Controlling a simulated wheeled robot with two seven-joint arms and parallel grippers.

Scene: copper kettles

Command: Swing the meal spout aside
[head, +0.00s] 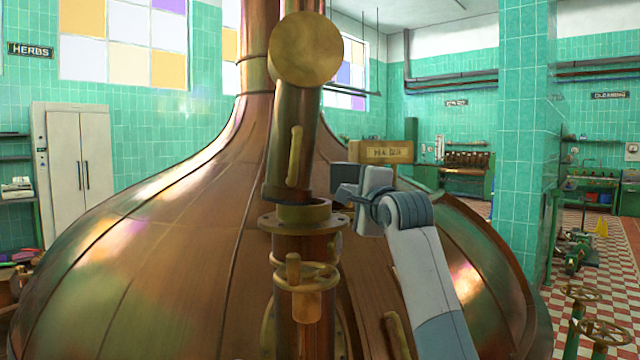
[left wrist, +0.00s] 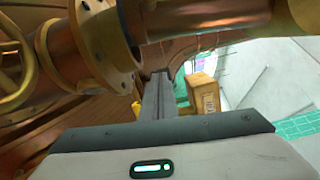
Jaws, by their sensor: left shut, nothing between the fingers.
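The meal spout (head: 296,150) is a copper pipe with a round brass cap on top and a brass handle on its front. It leans slightly, its lower end at the brass flange (head: 322,218) of the standing pipe below. The spout also shows across the top of the left wrist view (left wrist: 195,20), with the flange (left wrist: 105,45) at left. My left gripper (head: 342,182) is just right of the spout's lower end, its fingers (left wrist: 160,95) shut and empty. Whether it touches the spout cannot be told. My right gripper is not in view.
The large copper kettle (head: 150,270) fills the middle behind the pipe. A brass sign box (head: 385,152) stands behind my gripper. A tiled pillar (head: 525,130) and valve wheels (head: 600,330) are at right.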

